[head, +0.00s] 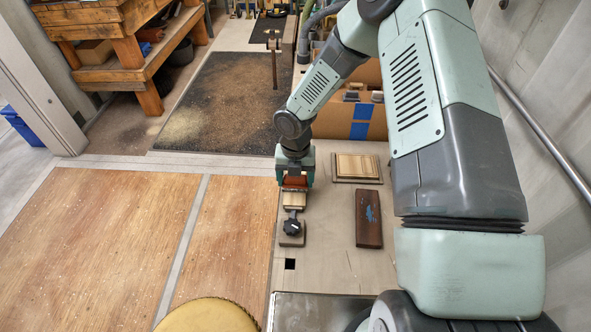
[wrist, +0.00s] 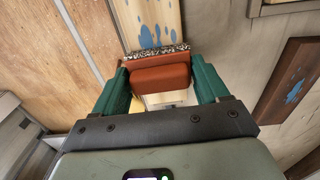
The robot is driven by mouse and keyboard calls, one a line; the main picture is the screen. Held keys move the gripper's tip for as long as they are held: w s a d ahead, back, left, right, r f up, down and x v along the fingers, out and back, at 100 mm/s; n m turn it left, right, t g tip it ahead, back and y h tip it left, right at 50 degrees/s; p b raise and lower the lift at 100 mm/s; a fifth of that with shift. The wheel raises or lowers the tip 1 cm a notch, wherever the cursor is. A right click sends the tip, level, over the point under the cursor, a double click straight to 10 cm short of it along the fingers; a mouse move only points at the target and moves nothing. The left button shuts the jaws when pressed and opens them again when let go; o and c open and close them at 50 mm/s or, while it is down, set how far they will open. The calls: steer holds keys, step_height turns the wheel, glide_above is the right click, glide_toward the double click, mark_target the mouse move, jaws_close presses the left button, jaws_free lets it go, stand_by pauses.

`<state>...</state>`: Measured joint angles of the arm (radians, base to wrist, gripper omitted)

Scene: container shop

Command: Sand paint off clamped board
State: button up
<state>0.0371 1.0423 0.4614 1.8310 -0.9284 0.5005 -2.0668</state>
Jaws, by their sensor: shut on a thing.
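My gripper (head: 295,178) is shut on an orange-brown sanding block (wrist: 160,79), one green finger on each side of it. A speckled abrasive strip shows along the block's far edge in the wrist view. The pale clamped board (wrist: 153,22) lies under and beyond the block and carries blue paint patches. In the head view, the board's near end (head: 294,201) shows below the gripper, beside a clamp with a black knob (head: 292,226). The block is over the board; I cannot tell whether it touches. The board's far part is hidden in the head view.
A dark board with blue paint (head: 368,225) lies to the right on the bench (head: 336,262). Behind it is a pale wood piece (head: 357,166) on a darker base. A cardboard box (head: 335,128) stands at the back. The bench between clamp and dark board is clear.

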steer(key=shift+w+f, duration=0.1)
steer(key=shift+w, duration=0.4)
steer(key=shift+c, duration=0.4)
steer(key=shift+w+f, duration=0.15)
steer(key=shift+w, duration=3.2)
steer(key=shift+s, duration=3.95)
steer(key=shift+w+r, duration=0.1)
steer(key=shift+r, duration=4.1)
steer(key=shift+f, duration=0.25)
